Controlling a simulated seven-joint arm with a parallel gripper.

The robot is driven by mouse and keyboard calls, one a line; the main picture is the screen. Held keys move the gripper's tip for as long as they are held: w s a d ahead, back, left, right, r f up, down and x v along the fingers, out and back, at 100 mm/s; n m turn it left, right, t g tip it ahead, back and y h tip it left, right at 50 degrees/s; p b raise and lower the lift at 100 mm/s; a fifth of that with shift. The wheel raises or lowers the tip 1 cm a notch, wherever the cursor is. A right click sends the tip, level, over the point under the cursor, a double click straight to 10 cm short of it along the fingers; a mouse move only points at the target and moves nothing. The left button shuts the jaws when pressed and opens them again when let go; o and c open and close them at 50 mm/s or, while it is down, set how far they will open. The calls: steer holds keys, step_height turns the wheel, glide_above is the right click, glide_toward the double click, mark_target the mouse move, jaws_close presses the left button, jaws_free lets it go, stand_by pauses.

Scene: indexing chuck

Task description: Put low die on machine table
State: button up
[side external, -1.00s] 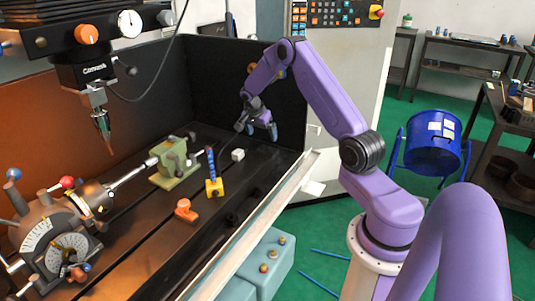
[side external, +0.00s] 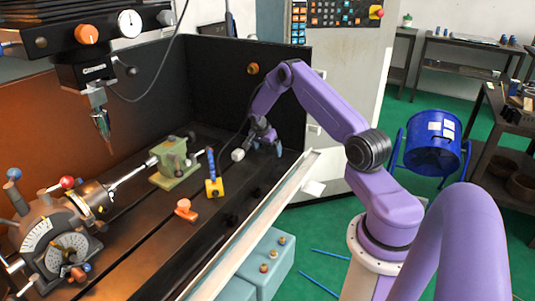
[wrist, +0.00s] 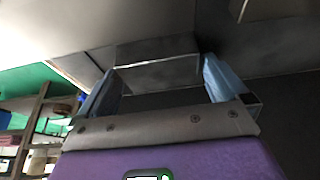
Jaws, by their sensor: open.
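A small pale cube (side external: 238,154), which seems to be the low die, sits on the dark slotted machine table (side external: 155,232) in the side view. My gripper (side external: 267,148) is low over the table, just right of the cube and apart from it in the picture. Its pale blue fingers are spread. In the wrist view, my gripper (wrist: 163,88) shows open, with a grey flat-faced shape between or beyond the fingers. I cannot tell what that shape is.
A blue-handled yellow piece (side external: 214,187), an orange piece (side external: 184,209) and a green vise (side external: 174,163) stand left of the cube. A dividing head (side external: 62,240) is at far left. A spindle tool (side external: 101,120) hangs above. A pale front rail (side external: 255,225) edges the table.

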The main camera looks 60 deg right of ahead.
steer(key=c, duration=1.3)
steer(key=shift+r, duration=0.1)
steer(key=c, duration=0.3)
steer(key=shift+c, duration=0.2)
steer(key=shift+w+r, duration=0.1)
steer(key=shift+r, duration=0.05)
